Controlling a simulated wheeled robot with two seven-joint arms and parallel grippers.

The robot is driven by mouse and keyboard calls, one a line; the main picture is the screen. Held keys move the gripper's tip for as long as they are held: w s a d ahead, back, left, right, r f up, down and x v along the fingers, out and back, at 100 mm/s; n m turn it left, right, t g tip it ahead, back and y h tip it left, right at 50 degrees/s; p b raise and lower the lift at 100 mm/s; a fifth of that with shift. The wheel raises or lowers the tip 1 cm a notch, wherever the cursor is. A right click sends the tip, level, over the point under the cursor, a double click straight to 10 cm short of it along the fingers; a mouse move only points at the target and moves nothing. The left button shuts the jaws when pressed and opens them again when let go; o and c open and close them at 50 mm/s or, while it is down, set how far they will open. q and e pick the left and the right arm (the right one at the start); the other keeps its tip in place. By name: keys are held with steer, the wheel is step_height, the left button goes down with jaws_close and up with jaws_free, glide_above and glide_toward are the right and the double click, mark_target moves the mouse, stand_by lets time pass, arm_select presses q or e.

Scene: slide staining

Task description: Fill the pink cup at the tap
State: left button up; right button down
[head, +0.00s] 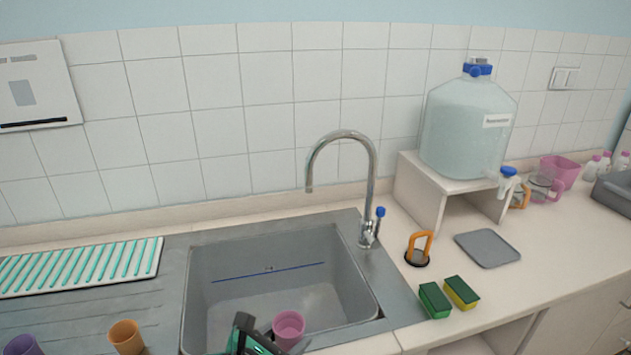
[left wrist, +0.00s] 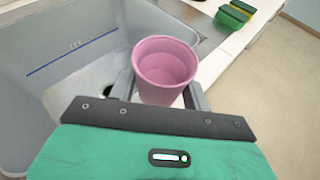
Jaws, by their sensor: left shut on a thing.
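The pink cup (head: 289,326) is upright over the near part of the grey sink (head: 283,248) in the head view. My left gripper (head: 268,336) is shut on it. In the left wrist view the pink cup (left wrist: 165,70) sits between the two fingers of my left gripper (left wrist: 160,92), its open mouth facing up. The inside looks pink, with no water that I can make out. The chrome tap (head: 368,180) stands behind the sink, its spout over the basin, with a blue-tipped lever (head: 380,213). No stream shows. My right gripper is not in view.
An orange cup (head: 126,337) and a purple cup (head: 23,345) stand left of the sink. Green and yellow sponges (head: 435,300) lie at its right. A large water container (head: 468,125) stands on a white riser behind an orange-handled thing (head: 419,248) and grey mat (head: 487,249).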

arm_select(q)
steer(key=s+a+f+n+y, duration=0.1)
steer(key=a+n+y, duration=0.1)
steer(key=a, duration=0.3)
steer(key=s+a+f+n+t+y, duration=0.1)
steer(key=a+n+y, duration=0.1)
steer(key=a, duration=0.3)
steer(key=s+a+f+n+t+y, duration=0.1)
steer(key=a+n+y, duration=0.1)
steer(key=a, duration=0.2)
steer(key=shift+s+a+y, duration=0.1)
steer(key=shift+a+y, duration=0.3)
steer(key=shift+s+a+f+n, duration=0.1)
steer(key=shift+s+a+n, duration=0.15)
steer(key=shift+a, duration=0.35)
